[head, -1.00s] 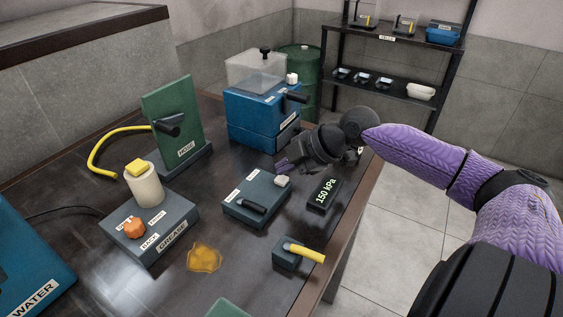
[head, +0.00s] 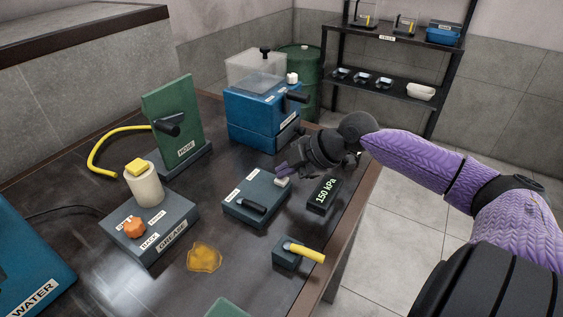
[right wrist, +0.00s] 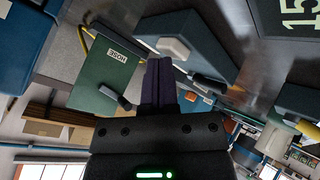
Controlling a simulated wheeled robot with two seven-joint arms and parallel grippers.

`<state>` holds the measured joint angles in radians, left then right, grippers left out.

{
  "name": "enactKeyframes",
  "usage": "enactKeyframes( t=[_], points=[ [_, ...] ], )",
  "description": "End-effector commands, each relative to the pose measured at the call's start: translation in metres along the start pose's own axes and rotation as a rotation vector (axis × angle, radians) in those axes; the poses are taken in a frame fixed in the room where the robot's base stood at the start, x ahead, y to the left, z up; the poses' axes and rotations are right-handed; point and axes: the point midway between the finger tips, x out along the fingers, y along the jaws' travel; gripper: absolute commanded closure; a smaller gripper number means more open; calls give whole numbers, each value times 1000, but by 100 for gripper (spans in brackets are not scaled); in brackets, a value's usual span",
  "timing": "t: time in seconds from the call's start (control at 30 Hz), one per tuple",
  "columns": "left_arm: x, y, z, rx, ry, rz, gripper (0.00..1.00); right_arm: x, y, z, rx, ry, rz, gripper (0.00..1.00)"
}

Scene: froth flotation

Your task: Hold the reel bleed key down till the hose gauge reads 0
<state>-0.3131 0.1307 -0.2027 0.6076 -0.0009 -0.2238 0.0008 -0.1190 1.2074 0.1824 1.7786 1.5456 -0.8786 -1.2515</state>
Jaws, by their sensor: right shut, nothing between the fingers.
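The pale bleed key (head: 283,182) sits raised at the back edge of a dark grey box (head: 245,212) with a black handle on it. The hose gauge (head: 323,194), a black display right of the box, reads 150 kPa. My right gripper (head: 282,170) is shut and empty, its purple fingertips just behind and above the key. In the right wrist view, the shut fingers (right wrist: 158,68) point at the key (right wrist: 173,48), seemingly with a small gap; contact cannot be told. The green hose reel board (head: 172,120) stands behind, with a yellow hose. My left gripper is out of view.
A grease box (head: 160,230) with an orange knob and a cream cylinder stands left. A small box with a yellow lever (head: 305,252) is in front. A blue machine (head: 262,115) stands behind my gripper. A yellow-brown puddle (head: 204,257) lies on the table.

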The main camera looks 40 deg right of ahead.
Motion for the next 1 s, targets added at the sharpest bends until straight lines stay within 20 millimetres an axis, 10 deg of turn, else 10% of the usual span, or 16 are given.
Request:
enactKeyframes(
  t=[1.0],
  points=[
    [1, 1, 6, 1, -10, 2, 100, 3, -2, 2, 0, -1, -2, 100]
  ],
)
